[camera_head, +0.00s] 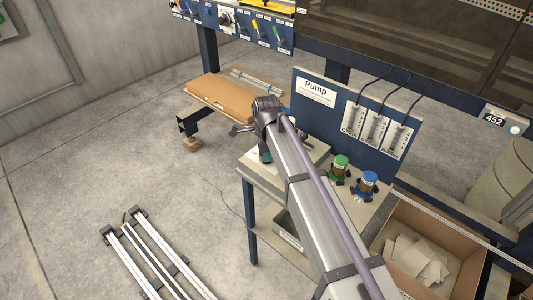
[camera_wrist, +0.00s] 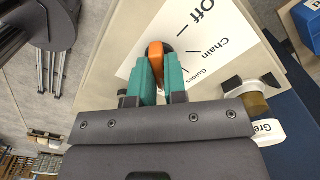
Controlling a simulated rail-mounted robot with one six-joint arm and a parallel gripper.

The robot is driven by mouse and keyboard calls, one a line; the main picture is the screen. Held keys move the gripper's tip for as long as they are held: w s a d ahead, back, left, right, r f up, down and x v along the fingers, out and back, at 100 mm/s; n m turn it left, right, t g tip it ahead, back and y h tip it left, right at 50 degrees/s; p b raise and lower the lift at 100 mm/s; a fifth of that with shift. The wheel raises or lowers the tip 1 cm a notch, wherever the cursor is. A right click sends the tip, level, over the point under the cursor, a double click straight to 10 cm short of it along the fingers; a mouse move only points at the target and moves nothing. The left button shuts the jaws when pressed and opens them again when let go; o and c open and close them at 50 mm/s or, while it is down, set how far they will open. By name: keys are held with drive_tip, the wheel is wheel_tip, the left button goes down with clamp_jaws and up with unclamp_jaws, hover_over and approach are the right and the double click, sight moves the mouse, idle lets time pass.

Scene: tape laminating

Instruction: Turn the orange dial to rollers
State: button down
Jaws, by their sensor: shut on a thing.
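The orange dial (camera_wrist: 156,54) stands up from a white label plate (camera_wrist: 215,38) in the wrist view. My gripper (camera_wrist: 158,76) has its two teal fingers on either side of the dial and is shut on it. The printed words Off, Chain and Guides fan out to the right of the dial, with short tick marks. No Rollers label can be read; part of the plate is hidden behind my gripper. In the head view my gripper (camera_head: 265,156) is low over the bench, mostly behind my arm, and the dial is hidden.
A green-lidded bottle (camera_head: 340,164) and a blue-lidded bottle (camera_head: 369,180) stand on the bench right of my arm. The blue Pump panel (camera_head: 333,122) rises behind. An open cardboard box (camera_head: 465,262) is at the lower right. Metal rails (camera_head: 150,257) lie on the floor.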

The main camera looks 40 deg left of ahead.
idle(0.3)
drive_tip(key=c, duration=1.2)
unclamp_jaws()
drive_tip(key=shift+o, duration=0.2)
wheel_tip(320, 180, up, 11)
drive_tip(key=p, duration=1)
drive_tip(key=shift+p, duration=0.4)
drive_tip(key=shift+f, duration=0.1)
